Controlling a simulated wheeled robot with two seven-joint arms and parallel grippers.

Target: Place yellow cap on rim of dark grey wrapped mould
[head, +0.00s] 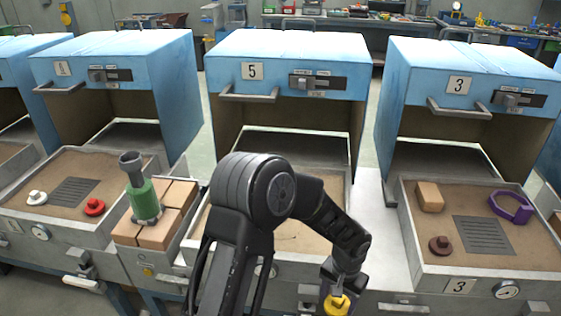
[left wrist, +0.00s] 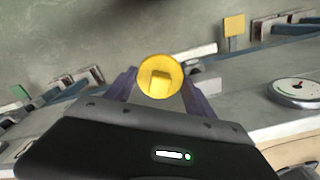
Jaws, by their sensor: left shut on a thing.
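The yellow cap (head: 336,305) is at the bottom edge of the head view, right of centre, partly cut off. My left gripper (head: 338,294) is shut on it. In the left wrist view the round yellow cap (left wrist: 160,77) sits between the two fingertips of my left gripper (left wrist: 158,88). A green-bodied piece with a dark grey cup-shaped top (head: 131,158) stands upright on tan blocks at the left. I cannot tell whether it is the wrapped mould; no other wrapped mould shows clearly. The cap is well to the right of this piece and apart from it. My right gripper is not in view.
Blue-hooded ovens stand in a row, marked 5 (head: 252,71) and 3 (head: 459,85) among them. The left tray holds a white cap (head: 37,197) and a red cap (head: 94,206). The right tray holds a brown cap (head: 440,245), a tan block (head: 430,197) and a purple ring (head: 511,207).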

